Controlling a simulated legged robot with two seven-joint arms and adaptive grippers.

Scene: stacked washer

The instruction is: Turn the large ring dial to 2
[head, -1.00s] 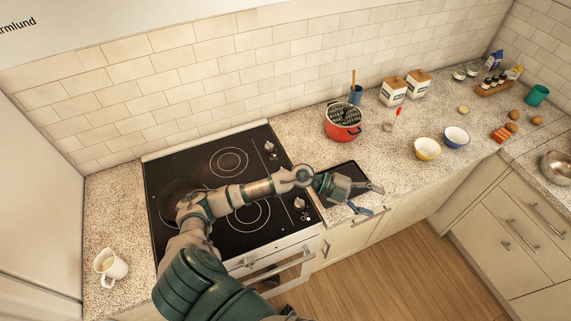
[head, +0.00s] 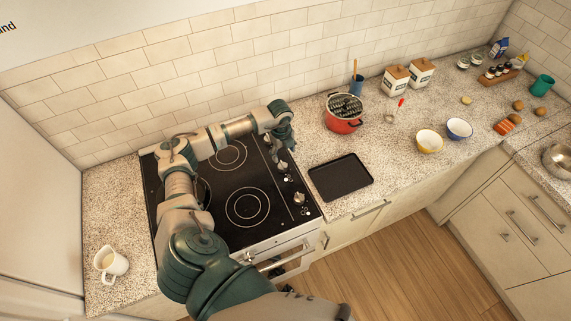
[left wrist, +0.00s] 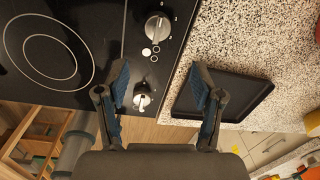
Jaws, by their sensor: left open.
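The black cooktop (head: 245,203) has a strip of dials along its right side. One dial (head: 299,197) shows clear near the front, and another (head: 283,166) sits further back, just below my left gripper (head: 285,150). In the left wrist view a large round grey dial (left wrist: 157,27) lies beyond the fingertips, with marks around it. A second dial (left wrist: 142,98) shows nearer, beside the left finger. My left gripper's fingers (left wrist: 160,72) are spread and empty, pointing down over the cooktop's right edge. I cannot read the dials' settings. My right gripper is out of view.
A black tray (head: 341,176) lies on the counter right of the cooktop. A red pot (head: 343,120) stands behind it. The tiled wall rises behind.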

